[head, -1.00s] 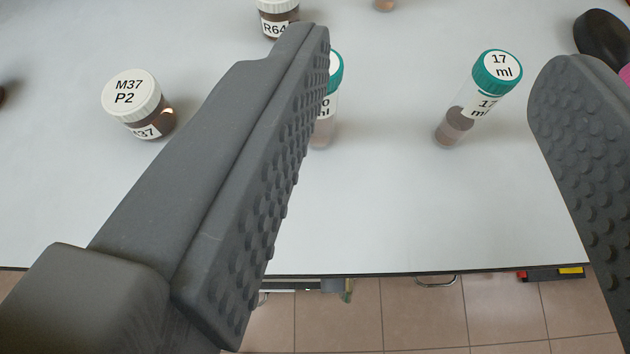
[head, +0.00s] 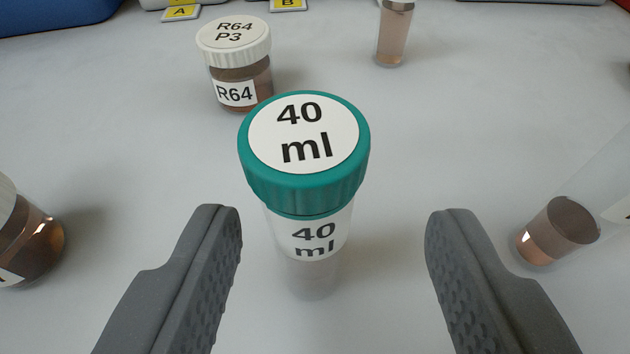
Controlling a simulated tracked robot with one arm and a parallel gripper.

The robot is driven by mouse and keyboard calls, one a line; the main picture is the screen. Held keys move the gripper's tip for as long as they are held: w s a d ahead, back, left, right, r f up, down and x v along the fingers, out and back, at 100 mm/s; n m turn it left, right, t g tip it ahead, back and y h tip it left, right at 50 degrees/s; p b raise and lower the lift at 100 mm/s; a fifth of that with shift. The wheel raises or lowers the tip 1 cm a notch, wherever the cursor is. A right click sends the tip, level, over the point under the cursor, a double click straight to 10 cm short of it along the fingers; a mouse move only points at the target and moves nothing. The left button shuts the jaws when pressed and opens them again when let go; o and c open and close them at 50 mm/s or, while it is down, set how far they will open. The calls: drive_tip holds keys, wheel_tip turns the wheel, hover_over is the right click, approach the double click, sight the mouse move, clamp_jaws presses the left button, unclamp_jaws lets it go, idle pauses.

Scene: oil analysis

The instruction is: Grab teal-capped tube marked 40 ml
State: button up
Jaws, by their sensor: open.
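The teal-capped tube marked 40 ml (head: 304,185) stands upright on the table, near the middle of the head view. Its white label on the cap and on the body both read 40 ml. My gripper (head: 335,225) is open, with one dark ridged finger left of the tube and the other to its right. Neither finger appears to touch the tube, and the gap on the right is wider. The tube's lower end is faint and hard to make out.
A white-capped jar marked R64 P3 (head: 236,65) stands behind the tube to the left. A small clear vial (head: 395,35) stands at the back. A brown jar (head: 28,235) is cut off at left; a tube with brown liquid (head: 560,232) is at right. Yellow tags A (head: 181,13) and B (head: 288,4) lie at the back.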

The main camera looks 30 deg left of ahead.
drive_tip(key=shift+a+b+x, duration=0.25)
drive_tip(key=shift+b+x, duration=0.5)
drive_tip(key=shift+x, duration=2.15)
drive_tip(key=shift+s, duration=0.2)
drive_tip(key=shift+c, duration=0.2)
drive_tip(key=c, duration=1)
